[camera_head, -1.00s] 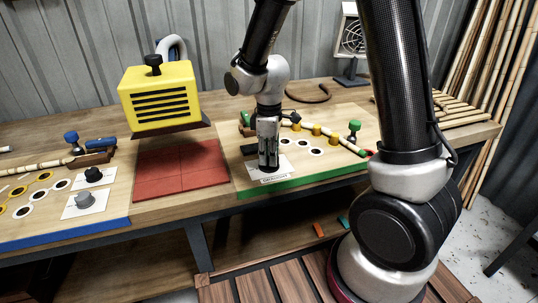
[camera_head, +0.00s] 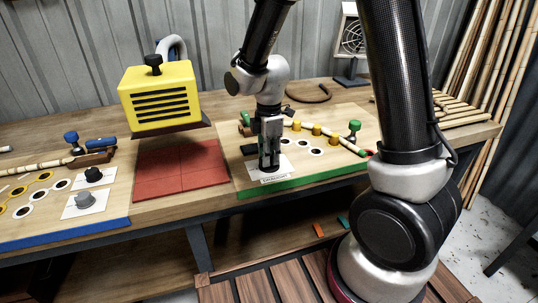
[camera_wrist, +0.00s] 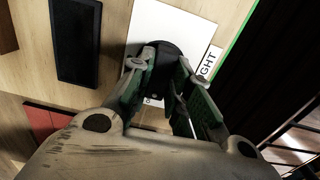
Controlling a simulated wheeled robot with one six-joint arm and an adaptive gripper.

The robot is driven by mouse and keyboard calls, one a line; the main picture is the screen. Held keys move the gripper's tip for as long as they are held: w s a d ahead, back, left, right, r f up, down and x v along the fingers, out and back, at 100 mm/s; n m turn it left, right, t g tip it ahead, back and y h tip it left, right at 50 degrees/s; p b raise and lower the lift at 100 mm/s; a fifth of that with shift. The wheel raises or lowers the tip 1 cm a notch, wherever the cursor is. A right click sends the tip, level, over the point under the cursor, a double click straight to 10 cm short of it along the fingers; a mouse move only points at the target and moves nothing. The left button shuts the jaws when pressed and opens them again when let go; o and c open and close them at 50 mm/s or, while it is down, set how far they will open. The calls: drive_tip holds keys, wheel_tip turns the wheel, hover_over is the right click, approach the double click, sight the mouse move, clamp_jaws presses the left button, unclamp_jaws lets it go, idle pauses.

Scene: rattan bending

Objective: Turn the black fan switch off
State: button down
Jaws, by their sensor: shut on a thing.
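A black round knob (camera_wrist: 163,50) stands on a white plate (camera_wrist: 178,25) near the front left corner of the green-edged board. My gripper (camera_head: 269,166) points down over this plate (camera_head: 286,168), with its fingers shut on the sides of the knob. In the wrist view the fingers (camera_wrist: 167,68) hide much of the knob. A label beside the plate shows only the letters "GHT". A second black knob (camera_head: 93,174) sits on a white card on the blue-edged board at left, away from my gripper. A white-framed fan (camera_head: 352,36) stands at the back right.
The green-edged board (camera_head: 320,176) carries a bamboo strip with yellow and green fittings right of my gripper. A dark block (camera_wrist: 76,42) lies near the knob in the wrist view.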

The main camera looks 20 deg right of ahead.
idle(0.3)
drive_tip(key=c, duration=1.3)
unclamp_jaws()
wheel_tip(320, 180, up, 12)
drive_tip(key=shift+r, duration=0.1)
drive_tip(key=s+d+r+m+t, duration=0.1)
drive_tip(key=s+d+r+m, duration=0.2)
drive_tip(key=s+d+m, duration=0.2)
drive_tip(key=s+d+r+m+t, duration=0.2)
drive_tip(key=s+d+r+m, duration=0.1)
drive_tip(key=s+m, duration=0.4)
drive_tip(key=s+d+r+m+t, duration=0.1)
drive_tip(key=s+d+r+m, duration=0.2)
drive_tip(key=s+d+m, duration=0.3)
drive_tip(key=shift+s+d+r, duration=0.15)
drive_tip(key=shift+s+d, duration=0.2)
drive_tip(key=shift+s, duration=0.25)
